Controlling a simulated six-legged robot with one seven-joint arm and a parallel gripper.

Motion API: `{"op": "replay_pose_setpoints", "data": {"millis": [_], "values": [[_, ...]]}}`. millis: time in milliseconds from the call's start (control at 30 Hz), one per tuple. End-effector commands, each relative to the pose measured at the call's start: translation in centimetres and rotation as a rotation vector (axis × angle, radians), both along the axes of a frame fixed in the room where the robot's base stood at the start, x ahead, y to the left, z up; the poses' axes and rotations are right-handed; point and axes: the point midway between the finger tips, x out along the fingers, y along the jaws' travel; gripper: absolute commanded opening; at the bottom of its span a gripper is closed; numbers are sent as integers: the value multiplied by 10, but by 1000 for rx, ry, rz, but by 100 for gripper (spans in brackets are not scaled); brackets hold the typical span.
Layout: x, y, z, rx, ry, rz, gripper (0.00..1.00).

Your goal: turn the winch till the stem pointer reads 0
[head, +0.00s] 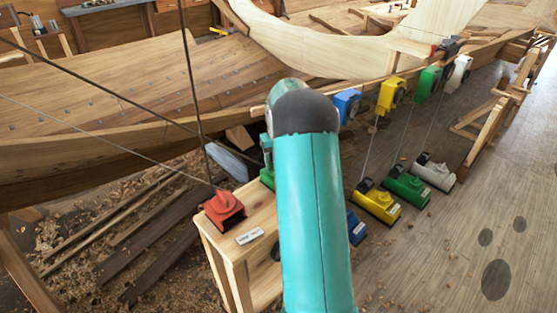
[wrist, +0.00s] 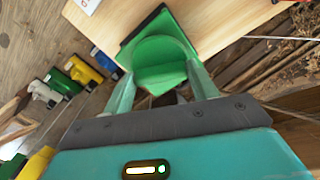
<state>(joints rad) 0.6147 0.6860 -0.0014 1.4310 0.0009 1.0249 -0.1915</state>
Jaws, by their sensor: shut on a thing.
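In the wrist view, my gripper (wrist: 163,92) is shut on a green rounded fitting (wrist: 160,52) at the edge of a pale wooden bench. A finger lies along each side of it. In the head view, only bits of green (head: 266,177) show beside my teal arm, which hides the gripper and most of the fitting. I cannot tell for certain that this fitting is the winch. A red fitting (head: 224,208) with dark lines running up from it sits on the same bench (head: 219,240). I cannot make out a stem pointer or its reading.
Yellow (head: 377,204), green (head: 407,187) and white (head: 434,173) units stand on the floor at right, with matching blocks along the hull's edge above. A blue unit (head: 356,228) is partly behind my arm. Planks and shavings lie at left.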

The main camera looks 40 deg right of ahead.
Motion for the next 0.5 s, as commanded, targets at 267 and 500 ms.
{"op": "replay_pose_setpoints", "data": {"millis": [267, 500], "values": [[1, 0, 1, -1, -3, -20, 35], [1, 0, 1, -1, -3, -19, 60]]}}
